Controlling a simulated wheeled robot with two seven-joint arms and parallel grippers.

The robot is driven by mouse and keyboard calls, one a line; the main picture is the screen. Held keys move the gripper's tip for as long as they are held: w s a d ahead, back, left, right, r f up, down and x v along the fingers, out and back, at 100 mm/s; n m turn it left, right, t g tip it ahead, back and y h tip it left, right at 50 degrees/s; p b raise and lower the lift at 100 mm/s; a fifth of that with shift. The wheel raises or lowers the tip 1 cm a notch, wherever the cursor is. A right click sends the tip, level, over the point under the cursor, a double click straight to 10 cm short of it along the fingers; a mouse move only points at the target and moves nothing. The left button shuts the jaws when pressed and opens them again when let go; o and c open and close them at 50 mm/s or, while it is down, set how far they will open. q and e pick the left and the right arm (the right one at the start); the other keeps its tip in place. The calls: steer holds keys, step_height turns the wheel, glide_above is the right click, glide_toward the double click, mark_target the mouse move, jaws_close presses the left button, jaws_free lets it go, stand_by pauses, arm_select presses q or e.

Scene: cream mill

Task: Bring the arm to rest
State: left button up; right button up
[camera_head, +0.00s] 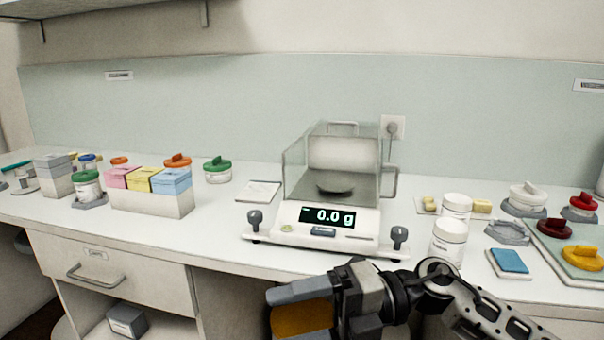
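My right arm comes in from the lower right, and its gripper (300,305) is in front of the bench's front edge, below the balance. Its fingers point left. The lower part of the gripper is cut off by the picture's bottom edge. My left gripper is not in view. The balance (345,215) stands behind the gripper, reads 0.0 g and has a small dark dish (335,184) inside its clear housing.
Two white jars (448,243) and a blue pad (510,261) stand right of the balance, close to my arm. A tray (565,262) with red and yellow lidded items is further right. A box rack (150,200) and lidded jars are left. A drawer handle (95,275) sticks out lower left.

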steer(key=w+d+f+m+t+h, duration=0.2)
steer(key=d+f+m+t, duration=0.1)
steer(key=m+t, duration=0.95)
steer(key=w+d+f+m+t+h, duration=0.1)
steer(key=d+f+m+t+h, duration=0.2)
steer(key=m+t, duration=0.9)
steer(key=s+d+f+m+g+h, duration=0.4)
steer(key=s+f+m+g, duration=0.1)
steer(key=f, duration=0.5)
steer(key=s+d+f+m+g+h, duration=0.4)
steer(key=s+f+m, duration=0.3)
steer(key=f, duration=0.3)
steer(key=shift+s+d+m+g+p, duration=0.3)
steer(key=shift+s+m+g+p, duration=0.15)
steer(key=shift+m+g, duration=0.2)
steer(key=shift+c, duration=0.2)
